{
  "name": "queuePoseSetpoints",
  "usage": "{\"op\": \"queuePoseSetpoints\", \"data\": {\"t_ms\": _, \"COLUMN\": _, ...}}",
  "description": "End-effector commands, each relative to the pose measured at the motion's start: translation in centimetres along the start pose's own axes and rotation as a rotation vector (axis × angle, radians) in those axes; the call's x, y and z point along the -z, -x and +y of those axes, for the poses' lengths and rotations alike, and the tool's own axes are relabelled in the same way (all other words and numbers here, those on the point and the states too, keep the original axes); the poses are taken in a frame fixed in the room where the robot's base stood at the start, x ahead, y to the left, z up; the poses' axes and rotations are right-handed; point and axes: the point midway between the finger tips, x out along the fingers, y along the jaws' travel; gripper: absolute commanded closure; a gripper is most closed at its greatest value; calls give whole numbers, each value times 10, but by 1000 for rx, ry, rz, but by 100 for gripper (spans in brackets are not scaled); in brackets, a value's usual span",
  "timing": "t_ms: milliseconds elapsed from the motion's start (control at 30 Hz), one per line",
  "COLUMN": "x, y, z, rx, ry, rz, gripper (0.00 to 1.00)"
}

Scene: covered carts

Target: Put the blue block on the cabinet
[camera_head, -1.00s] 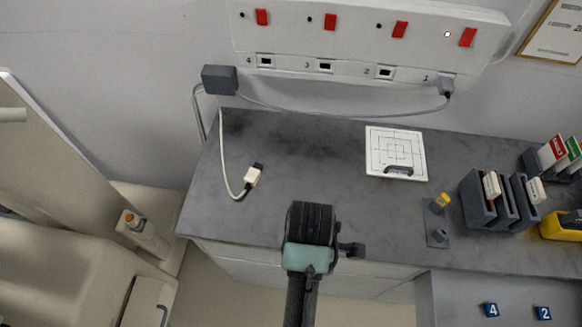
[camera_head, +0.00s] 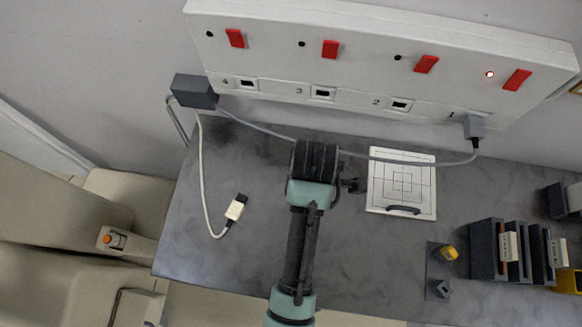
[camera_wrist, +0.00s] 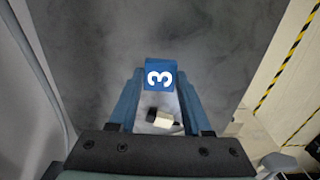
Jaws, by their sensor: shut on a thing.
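The blue block (camera_wrist: 160,74), marked with a white 3, sits between the fingertips of my gripper (camera_wrist: 160,92) in the wrist view. My gripper is shut on it. The block is hidden behind my wrist in the head view. The cabinet (camera_head: 270,250) has a mottled grey top, which fills much of the head view. My arm reaches out over the middle of this top. The grey surface (camera_wrist: 90,50) also shows beyond the block in the wrist view. I cannot tell how high the block is above it.
A white cable plug (camera_head: 236,207) lies on the top, left of my arm. A white panel with a grid (camera_head: 402,185) lies to the right. A small stand with a yellow piece (camera_head: 448,253) and grey racks (camera_head: 486,250) are further right. A cable runs below the wall switch box (camera_head: 365,60).

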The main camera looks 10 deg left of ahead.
Motion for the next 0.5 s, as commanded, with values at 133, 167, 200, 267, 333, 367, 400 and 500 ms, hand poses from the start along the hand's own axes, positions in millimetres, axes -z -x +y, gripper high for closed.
{"op": "queuePoseSetpoints", "data": {"t_ms": 133, "x": 0, "y": -27, "z": -1, "rx": 5, "ry": 0, "rz": 0, "gripper": 100}}
{"op": "queuePoseSetpoints", "data": {"t_ms": 167, "x": 0, "y": -31, "z": -1, "rx": 4, "ry": 0, "rz": 0, "gripper": 100}}
{"op": "queuePoseSetpoints", "data": {"t_ms": 200, "x": 0, "y": -35, "z": -1, "rx": 3, "ry": 0, "rz": 0, "gripper": 100}}
{"op": "queuePoseSetpoints", "data": {"t_ms": 267, "x": 0, "y": -40, "z": 0, "rx": 1, "ry": 0, "rz": 0, "gripper": 100}}
{"op": "queuePoseSetpoints", "data": {"t_ms": 333, "x": 0, "y": -47, "z": -1, "rx": 3, "ry": 0, "rz": 0, "gripper": 100}}
{"op": "queuePoseSetpoints", "data": {"t_ms": 367, "x": 0, "y": -51, "z": -1, "rx": 3, "ry": 0, "rz": 0, "gripper": 100}}
{"op": "queuePoseSetpoints", "data": {"t_ms": 400, "x": 0, "y": -58, "z": -2, "rx": 5, "ry": 0, "rz": 0, "gripper": 100}}
{"op": "queuePoseSetpoints", "data": {"t_ms": 500, "x": 0, "y": -72, "z": -1, "rx": 3, "ry": -1, "rz": 0, "gripper": 100}}
